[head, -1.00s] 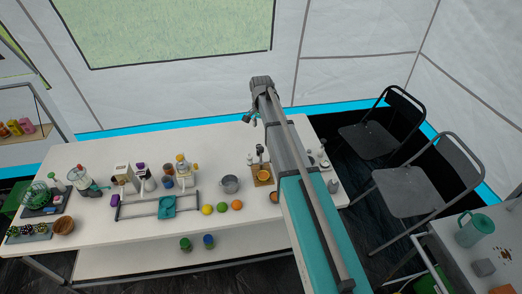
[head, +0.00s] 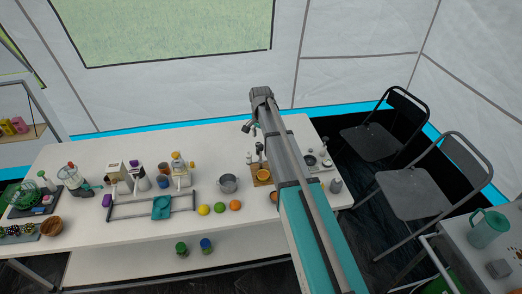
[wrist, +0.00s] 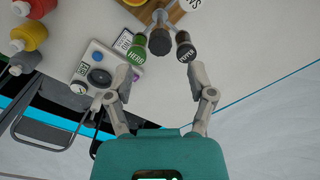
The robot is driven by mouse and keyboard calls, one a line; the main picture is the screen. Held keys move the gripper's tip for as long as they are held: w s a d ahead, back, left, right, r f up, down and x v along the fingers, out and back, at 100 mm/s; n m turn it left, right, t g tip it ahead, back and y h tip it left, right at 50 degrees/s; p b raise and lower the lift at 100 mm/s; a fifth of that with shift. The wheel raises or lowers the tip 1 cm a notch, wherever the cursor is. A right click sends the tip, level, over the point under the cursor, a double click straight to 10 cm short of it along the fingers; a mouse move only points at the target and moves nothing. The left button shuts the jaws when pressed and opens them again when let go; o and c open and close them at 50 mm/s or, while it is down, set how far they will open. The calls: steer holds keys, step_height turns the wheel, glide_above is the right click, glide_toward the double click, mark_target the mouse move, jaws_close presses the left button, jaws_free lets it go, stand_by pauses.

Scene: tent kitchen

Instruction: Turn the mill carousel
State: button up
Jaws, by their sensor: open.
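The mill carousel (wrist: 159,41) shows at the top of the wrist view, with a dark round knob at its middle. A green mill marked HERB (wrist: 138,49) and a dark mill that seems marked PEPPER (wrist: 185,48) stand out on either side, with a pale one partly cut off above. In the head view the carousel (head: 259,152) is small and partly behind my arm. My gripper (wrist: 160,80) is open and empty, its fingers spread wide below the knob in the wrist picture and apart from it. In the head view my gripper (head: 248,127) hangs above the table's back part.
A wooden board (head: 257,182) with a cut orange (head: 263,175), a pot (head: 228,184) and loose fruit lie near the carousel on the white table (head: 120,232). A small stove-like unit (wrist: 98,73) is beside it. Chairs (head: 407,191) stand right of the table.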

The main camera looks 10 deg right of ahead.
mark_target(261, 145)
steer(key=shift+f+b, duration=2.35)
steer(key=shift+f, duration=0.3)
jaws_close()
